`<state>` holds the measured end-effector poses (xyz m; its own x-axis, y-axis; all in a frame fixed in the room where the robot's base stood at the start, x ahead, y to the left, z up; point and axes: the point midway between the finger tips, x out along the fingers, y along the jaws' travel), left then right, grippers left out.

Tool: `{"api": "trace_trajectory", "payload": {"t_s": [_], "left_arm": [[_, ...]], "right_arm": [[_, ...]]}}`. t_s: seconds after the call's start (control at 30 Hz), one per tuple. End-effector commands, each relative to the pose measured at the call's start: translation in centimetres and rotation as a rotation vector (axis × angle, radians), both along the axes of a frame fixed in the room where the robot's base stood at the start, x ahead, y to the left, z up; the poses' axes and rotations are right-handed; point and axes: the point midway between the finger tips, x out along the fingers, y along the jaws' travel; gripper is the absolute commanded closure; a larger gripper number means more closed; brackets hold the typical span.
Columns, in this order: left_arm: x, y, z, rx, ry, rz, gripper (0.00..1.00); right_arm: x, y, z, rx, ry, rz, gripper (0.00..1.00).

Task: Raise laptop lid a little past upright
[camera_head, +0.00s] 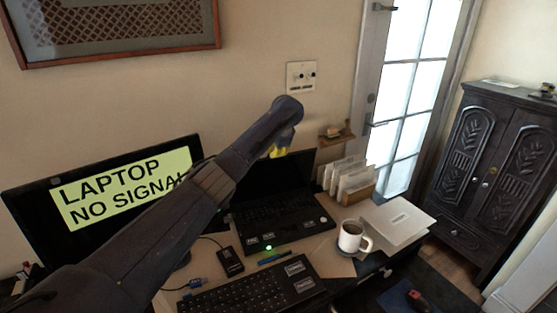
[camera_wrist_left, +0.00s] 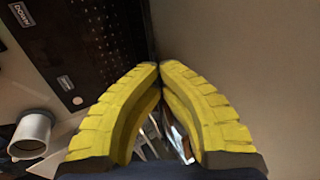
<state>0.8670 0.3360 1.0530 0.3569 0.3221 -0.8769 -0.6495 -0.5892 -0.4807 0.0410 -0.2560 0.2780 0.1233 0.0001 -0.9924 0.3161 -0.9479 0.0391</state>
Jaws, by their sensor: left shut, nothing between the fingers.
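The black laptop stands open on the desk. Its dark lid (camera_head: 268,181) looks roughly upright, and its keyboard base (camera_head: 262,221) faces the front with a green light at the front edge. My left arm crosses in front and hides part of the lid. My left gripper (camera_head: 279,151) is at the lid's top edge; its yellow fingers are partly hidden behind my wrist. In the left wrist view, the fingers (camera_wrist_left: 160,67) are shut and empty. There the laptop's keyboard base (camera_wrist_left: 85,35) lies to the left of the fingertips. I cannot tell whether they touch the lid. My right gripper is not in view.
A coffee mug (camera_head: 351,237) stands right of the laptop, also seen in the left wrist view (camera_wrist_left: 32,130). A letter rack (camera_head: 352,184) is behind it. A monitor (camera_head: 105,190) stands left, and a separate keyboard (camera_head: 245,292) lies in front.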

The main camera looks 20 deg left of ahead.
Motion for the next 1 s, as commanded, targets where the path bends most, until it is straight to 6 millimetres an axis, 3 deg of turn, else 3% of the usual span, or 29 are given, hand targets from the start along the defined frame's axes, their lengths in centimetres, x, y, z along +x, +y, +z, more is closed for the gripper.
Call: {"api": "trace_trajectory", "payload": {"t_s": [0.4, 0.83, 1.0], "left_arm": [[2.6, 2.1, 0.2, -0.008, 0.002, 0.004, 1.0], [3.6, 3.1, 0.2, -0.002, 0.002, -0.004, 1.0], [3.6, 3.2, 0.2, -0.001, 0.002, -0.002, 0.8]], "right_arm": [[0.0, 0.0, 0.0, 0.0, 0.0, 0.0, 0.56], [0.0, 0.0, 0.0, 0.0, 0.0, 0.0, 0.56], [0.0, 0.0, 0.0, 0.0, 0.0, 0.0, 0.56]]}}
